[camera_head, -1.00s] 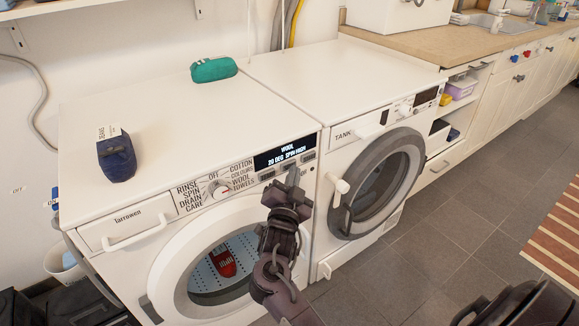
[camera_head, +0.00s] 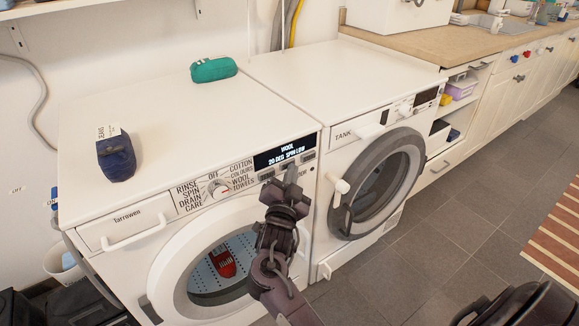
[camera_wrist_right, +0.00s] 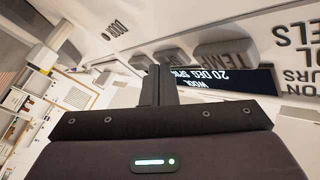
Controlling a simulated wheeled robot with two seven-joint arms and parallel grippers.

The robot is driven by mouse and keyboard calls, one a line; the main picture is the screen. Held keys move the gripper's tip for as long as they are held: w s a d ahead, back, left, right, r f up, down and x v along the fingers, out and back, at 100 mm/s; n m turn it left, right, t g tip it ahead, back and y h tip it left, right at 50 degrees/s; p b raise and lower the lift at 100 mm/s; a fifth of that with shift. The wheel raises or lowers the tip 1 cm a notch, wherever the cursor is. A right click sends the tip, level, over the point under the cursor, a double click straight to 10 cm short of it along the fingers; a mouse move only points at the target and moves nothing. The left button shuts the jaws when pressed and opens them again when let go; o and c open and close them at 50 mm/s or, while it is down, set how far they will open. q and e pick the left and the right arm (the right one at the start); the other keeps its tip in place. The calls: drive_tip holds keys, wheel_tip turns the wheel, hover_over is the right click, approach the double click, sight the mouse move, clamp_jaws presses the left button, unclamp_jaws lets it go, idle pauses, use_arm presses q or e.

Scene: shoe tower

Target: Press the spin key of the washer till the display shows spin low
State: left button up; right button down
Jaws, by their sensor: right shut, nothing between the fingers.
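The washer (camera_head: 120,218) is the left white machine. Its display (camera_head: 285,152) reads wool, 20 deg, spin low in the head view. The display (camera_wrist_right: 225,80) shows upside down in the right wrist view, partly hidden by my fingers. A row of keys sits under the display; the wrist view shows the temp key (camera_wrist_right: 224,55) and another beside it. My right gripper (camera_head: 290,176) is shut and empty, its tips at the key row below the display. Whether the tips touch a key, I cannot tell. My left gripper is not in view.
A dark blue pouch (camera_head: 116,158) and a green pouch (camera_head: 214,69) lie on the washer top. A red shoe (camera_head: 223,263) shows through the washer door. A second machine (camera_head: 340,75) stands to the right.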

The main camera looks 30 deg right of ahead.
drive_tip(key=shift+s, duration=0.1)
idle(0.3)
drive_tip(key=shift+s+p, duration=0.5)
drive_tip(key=shift+s, duration=0.3)
drive_tip(key=s, duration=0.1)
drive_tip(key=s+p, duration=0.1)
drive_tip(key=s, duration=0.1)
drive_tip(key=s+p, duration=0.1)
drive_tip(key=s, duration=0.1)
drive_tip(key=shift+d, duration=0.25)
drive_tip(key=shift+f, duration=0.1)
idle(0.4)
